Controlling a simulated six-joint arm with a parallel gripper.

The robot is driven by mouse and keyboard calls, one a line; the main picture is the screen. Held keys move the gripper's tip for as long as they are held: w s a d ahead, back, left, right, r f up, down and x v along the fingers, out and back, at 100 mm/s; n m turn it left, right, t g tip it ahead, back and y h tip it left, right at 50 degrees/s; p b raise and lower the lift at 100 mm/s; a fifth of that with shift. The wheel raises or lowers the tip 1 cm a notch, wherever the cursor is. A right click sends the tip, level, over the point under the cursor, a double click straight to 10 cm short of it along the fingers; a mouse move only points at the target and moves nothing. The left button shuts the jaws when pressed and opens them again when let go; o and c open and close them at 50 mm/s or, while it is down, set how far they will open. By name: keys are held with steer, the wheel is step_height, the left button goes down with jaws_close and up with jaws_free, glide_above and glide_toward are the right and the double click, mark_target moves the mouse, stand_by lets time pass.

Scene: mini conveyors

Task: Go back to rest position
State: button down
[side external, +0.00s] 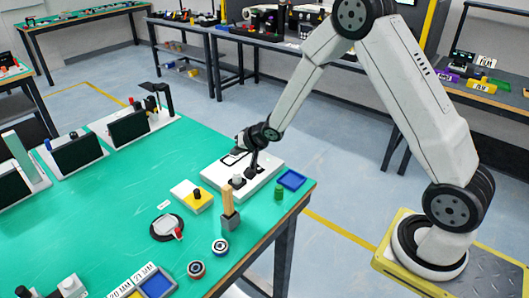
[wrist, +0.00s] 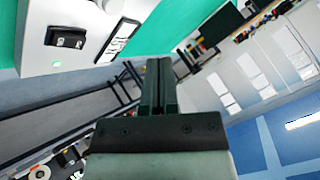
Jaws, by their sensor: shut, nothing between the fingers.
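My gripper (side external: 252,170) is low over the white box (side external: 262,178) near the right end of the green table in the side external view. In the wrist view my gripper (wrist: 159,62) is shut, its two dark fingers together with nothing between them. There the white box (wrist: 70,12) with a black rocker switch (wrist: 68,38) and a lit green lamp (wrist: 57,64) is at the upper left, apart from the fingers. I cannot tell from the side external view whether the fingers touch the box.
Around the box on the green table (side external: 120,215) are a blue tray (side external: 291,180), a green cylinder (side external: 278,191), a yellow-topped button box (side external: 192,196) and an upright wooden piece in a grey block (side external: 229,220). Mini conveyors (side external: 130,127) stand at the back left. The air above the table is mostly free.

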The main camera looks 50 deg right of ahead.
steer(key=s+a+r+n+g, duration=0.2)
steer(key=s+r+n+g, duration=0.1)
steer(key=s, duration=0.9)
steer(key=s+a+r+n+g, duration=0.2)
steer(key=s+r+n+g, duration=0.1)
steer(key=s, duration=0.9)
steer(key=shift+s+a+n+h, duration=0.2)
steer(key=shift+s+n+h, duration=0.2)
steer(key=shift+n, duration=0.5)
steer(key=shift+w+r, duration=0.1)
stand_by(0.8)
steer(key=w+d+f+m+t, duration=0.1)
steer(key=w+m+t, duration=0.1)
steer(key=w, duration=0.6)
steer(key=w+d+m+t, duration=0.2)
steer(key=w+m, duration=0.1)
steer(key=w, duration=0.5)
steer(key=w+d+f+m+t+y, duration=0.1)
steer(key=w+m+t, duration=0.1)
steer(key=w, duration=0.7)
steer(key=shift+d+f+m, duration=0.2)
steer(key=shift+f+m, duration=0.1)
steer(key=shift+m, duration=0.1)
steer(key=shift+f, duration=0.1)
